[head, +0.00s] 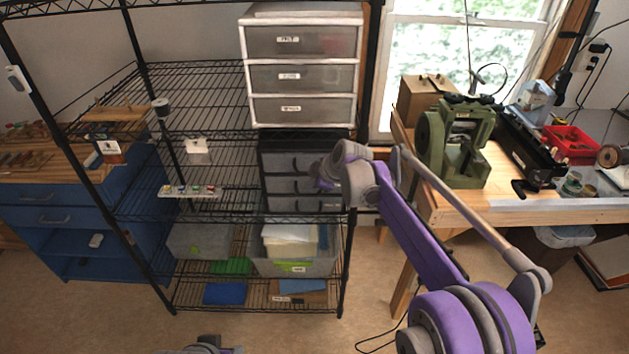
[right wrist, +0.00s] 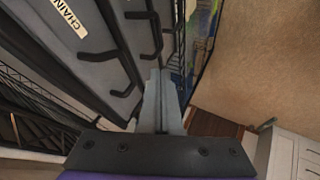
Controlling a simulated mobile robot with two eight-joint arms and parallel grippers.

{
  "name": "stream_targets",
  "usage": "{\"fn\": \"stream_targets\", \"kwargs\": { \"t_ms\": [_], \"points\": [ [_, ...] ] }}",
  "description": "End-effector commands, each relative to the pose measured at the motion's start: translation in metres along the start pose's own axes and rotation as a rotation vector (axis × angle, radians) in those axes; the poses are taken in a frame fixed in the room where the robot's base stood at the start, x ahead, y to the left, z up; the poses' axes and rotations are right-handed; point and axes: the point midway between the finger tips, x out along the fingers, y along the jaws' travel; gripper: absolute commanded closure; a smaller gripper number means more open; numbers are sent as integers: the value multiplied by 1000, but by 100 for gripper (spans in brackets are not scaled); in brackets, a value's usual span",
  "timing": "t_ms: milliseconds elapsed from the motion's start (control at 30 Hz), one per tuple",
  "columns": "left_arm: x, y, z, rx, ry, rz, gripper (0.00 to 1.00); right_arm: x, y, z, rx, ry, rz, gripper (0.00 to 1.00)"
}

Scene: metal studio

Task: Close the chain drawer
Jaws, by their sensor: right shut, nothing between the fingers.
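The chain drawer (right wrist: 95,25) has a grey front, a black handle and a white CHAIN label, at the upper left of the right wrist view. It belongs to a black unit with grey drawers (head: 275,185) on the wire shelf in the head view, partly hidden by my right arm. I cannot tell how far out it stands. My right gripper (head: 320,181) is in front of this unit. In the right wrist view its fingers (right wrist: 160,74) are shut and empty, close to the drawer fronts and handles. Only a small part of my left arm shows at the bottom edge of the head view.
A white unit with three drawers (head: 303,76) stands above the black one. A wooden workbench (head: 465,205) with a green machine (head: 455,140) stands at the right. Bins (head: 293,267) sit on the shelf below. The floor in front of the rack is clear.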

Motion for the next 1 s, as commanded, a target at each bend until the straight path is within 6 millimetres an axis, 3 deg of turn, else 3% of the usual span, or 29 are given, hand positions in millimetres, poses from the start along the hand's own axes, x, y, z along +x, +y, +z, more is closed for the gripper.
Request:
{"fn": "stream_targets", "kwargs": {
  "t_ms": [33, 200, 400, 767, 867, 1000],
  "points": [
    [2, 0, 2, 0, -2, 0, 50, 2, -6, -2, -2, 0, -2, 100],
    [2, 0, 2, 0, -2, 0, 50, -44, -4, -1, 1, -2, -1, 100],
    [2, 0, 2, 0, -2, 0, 50, -82, -4, -1, 0, -1, -1, 100],
    [2, 0, 2, 0, -2, 0, 50, -102, -7, 0, 12, -5, -3, 100],
    [2, 0, 2, 0, -2, 0, 50, -114, -21, 8, 75, -26, -2, 100],
    [2, 0, 2, 0, -2, 0, 50, -146, -64, 34, 271, -89, 10, 100]
  ]
}}
